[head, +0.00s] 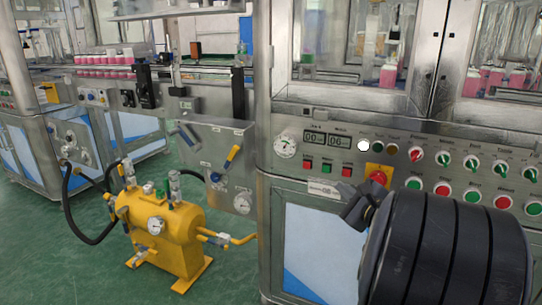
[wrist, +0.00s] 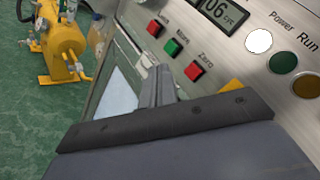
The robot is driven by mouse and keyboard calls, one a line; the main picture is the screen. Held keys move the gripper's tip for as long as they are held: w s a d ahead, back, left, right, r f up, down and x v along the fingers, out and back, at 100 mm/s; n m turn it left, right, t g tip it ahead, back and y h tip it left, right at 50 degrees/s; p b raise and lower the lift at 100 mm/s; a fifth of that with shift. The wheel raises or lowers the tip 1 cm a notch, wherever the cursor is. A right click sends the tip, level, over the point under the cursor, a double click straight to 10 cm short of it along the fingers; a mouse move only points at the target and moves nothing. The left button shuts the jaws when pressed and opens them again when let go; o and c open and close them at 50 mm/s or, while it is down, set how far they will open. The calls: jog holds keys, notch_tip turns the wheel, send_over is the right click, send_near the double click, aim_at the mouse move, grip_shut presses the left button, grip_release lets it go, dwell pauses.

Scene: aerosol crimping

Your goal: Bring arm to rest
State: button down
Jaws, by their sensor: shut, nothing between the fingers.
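My gripper (head: 357,208) is in front of the control panel (head: 330,157) of the steel machine, just below and left of the red emergency-stop button (head: 378,177) on its yellow plate. In the wrist view my gripper (wrist: 157,82) points toward the panel with its fingers together and nothing between them. I cannot tell whether the fingertips touch the panel. The dark arm link behind the gripper is mine and hides the lower right of the machine.
A yellow tank (head: 165,232) with gauges and a black hose (head: 88,238) stands on the green floor at the left. The panel carries several buttons and knobs. Pink-filled containers (head: 103,73) line a conveyor at the back left. Open floor (head: 60,280) lies at the front left.

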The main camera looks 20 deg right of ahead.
jog(key=shift+s+a+p, duration=0.65)
jog(key=shift+s+a, duration=0.75)
jog(key=shift+a, duration=0.25)
jog(key=shift+w+d, duration=0.1)
jog(key=shift+w+d+f+b, duration=0.15)
jog(key=shift+w+d+b, duration=0.25)
jog(key=shift+w+d, duration=0.7)
jog(key=shift+w+d+f+b, duration=0.1)
jog(key=shift+w+d+b, duration=0.25)
jog(key=shift+w+d, duration=0.65)
